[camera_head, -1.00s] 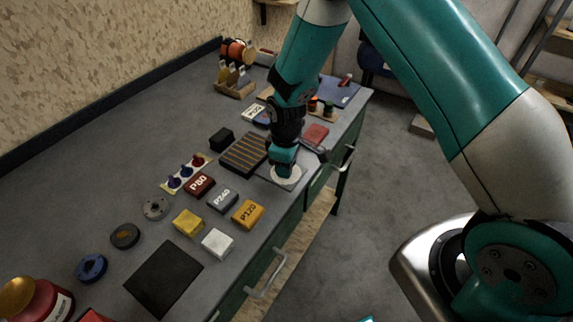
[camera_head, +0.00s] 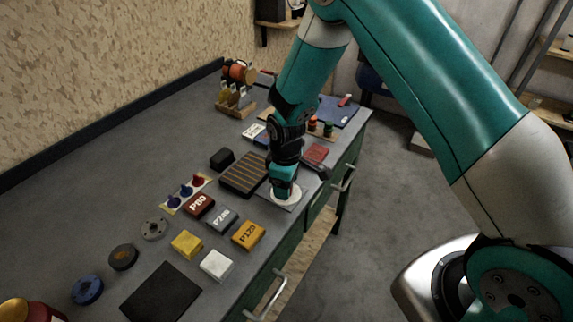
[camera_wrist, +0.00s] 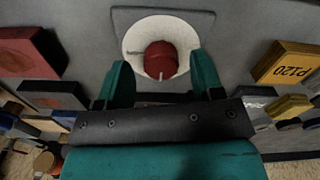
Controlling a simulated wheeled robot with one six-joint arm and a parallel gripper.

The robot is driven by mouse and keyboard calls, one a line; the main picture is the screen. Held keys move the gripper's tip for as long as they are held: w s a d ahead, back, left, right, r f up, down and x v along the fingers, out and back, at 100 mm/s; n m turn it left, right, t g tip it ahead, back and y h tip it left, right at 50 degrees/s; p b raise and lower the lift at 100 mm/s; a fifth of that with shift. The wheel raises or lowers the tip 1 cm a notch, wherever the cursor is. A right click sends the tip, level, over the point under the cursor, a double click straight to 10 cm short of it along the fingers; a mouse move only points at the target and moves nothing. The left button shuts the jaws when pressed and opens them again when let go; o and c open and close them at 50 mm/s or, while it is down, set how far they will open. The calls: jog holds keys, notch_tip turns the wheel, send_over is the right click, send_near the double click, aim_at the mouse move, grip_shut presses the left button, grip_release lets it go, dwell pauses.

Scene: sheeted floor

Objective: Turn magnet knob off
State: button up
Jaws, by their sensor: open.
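The magnet knob (camera_wrist: 161,59) is a small red round knob with a pale pointer mark. It sits on a white disc (camera_wrist: 133,44) on a grey square plate (camera_wrist: 190,20). In the head view my gripper hides the knob, and only part of the white disc (camera_head: 291,198) shows. My gripper (camera_wrist: 160,78) is open, with one teal finger to the left and one to the right of the knob's near side in the wrist view. In the head view my gripper (camera_head: 284,190) points down at the disc. I cannot tell whether the fingers touch the knob.
A black striped block (camera_head: 243,174) lies left of the gripper. Sanding blocks, including an orange P120 block (camera_head: 248,235), lie nearer on the bench. A red block (camera_head: 316,153) is behind. The bench's right edge with handles is close to the disc.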

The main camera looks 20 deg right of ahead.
notch_tip(320, 180, up, 17)
jog(key=b, duration=0.2)
dwell(0.4)
jog(key=s+a+r+m+y, duration=0.1)
jog(key=s+r, duration=0.3)
jog(key=s, duration=0.8)
jog(key=s+a+r+m+y, duration=0.2)
jog(key=s+r, duration=0.3)
jog(key=s, duration=0.7)
jog(key=shift+s+a+r+y, duration=0.2)
jog(key=shift+s+a+y, duration=0.2)
jog(key=shift+a+y, duration=0.3)
jog(key=shift+a, duration=0.1)
jog(key=shift+c, duration=0.4)
